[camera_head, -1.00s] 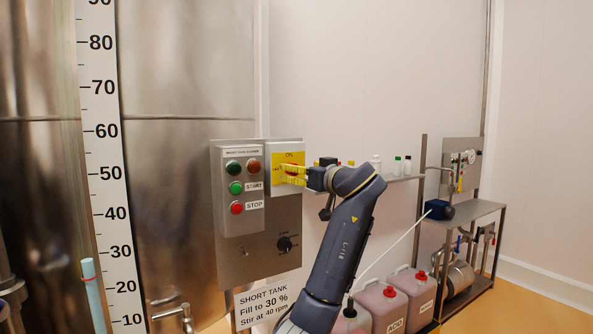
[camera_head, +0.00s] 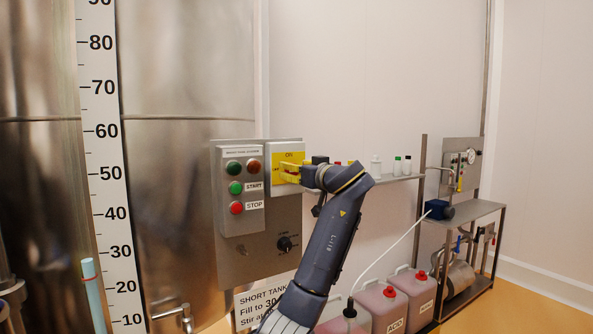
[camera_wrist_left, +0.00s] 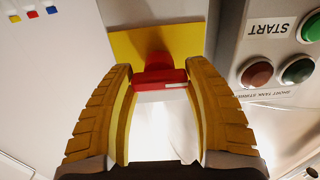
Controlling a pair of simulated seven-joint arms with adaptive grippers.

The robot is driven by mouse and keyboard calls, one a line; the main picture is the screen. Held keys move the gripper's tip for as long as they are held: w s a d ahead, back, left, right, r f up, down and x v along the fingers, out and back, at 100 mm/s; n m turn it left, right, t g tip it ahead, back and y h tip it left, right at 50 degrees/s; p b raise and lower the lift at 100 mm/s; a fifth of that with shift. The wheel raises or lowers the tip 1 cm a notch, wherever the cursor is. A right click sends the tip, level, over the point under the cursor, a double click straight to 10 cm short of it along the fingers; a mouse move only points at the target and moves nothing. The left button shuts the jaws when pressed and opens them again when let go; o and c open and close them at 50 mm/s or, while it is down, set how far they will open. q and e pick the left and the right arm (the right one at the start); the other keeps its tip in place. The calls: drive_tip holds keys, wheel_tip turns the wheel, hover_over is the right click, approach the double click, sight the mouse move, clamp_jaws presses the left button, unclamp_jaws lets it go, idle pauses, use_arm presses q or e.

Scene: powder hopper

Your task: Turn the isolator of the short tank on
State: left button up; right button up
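The short tank's isolator is a yellow plate (camera_head: 278,160) marked ON at its top, on a grey box at the upper right of the steel control panel. Its red handle (camera_wrist_left: 160,80) shows in the left wrist view, lying crosswise between the fingers. My left gripper (camera_wrist_left: 162,72) is open, with its yellow fingers spread wide, one at each end of the handle. They are very close to it, and whether they touch it is unclear. In the head view the left gripper (camera_head: 288,171) covers most of the handle. My right gripper is not in view.
Left of the isolator is a button box with the green START (camera_head: 236,188) and red STOP (camera_head: 236,208) buttons. A black knob (camera_head: 284,244) sits lower on the panel. A shelf with small bottles (camera_head: 376,165) and pink canisters (camera_head: 380,304) stand to the right.

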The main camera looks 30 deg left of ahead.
use_arm(q)
drive_tip(key=c, duration=0.6)
drive_tip(key=shift+o, duration=0.2)
drive_tip(key=m, duration=0.7)
drive_tip(key=shift+w+d+m, duration=0.1)
drive_tip(key=shift+m, duration=0.3)
drive_tip(key=m, duration=0.5)
drive_tip(key=shift+w+f+m, duration=0.1)
drive_tip(key=shift+f+m, duration=0.05)
drive_tip(key=shift+m, duration=2.35)
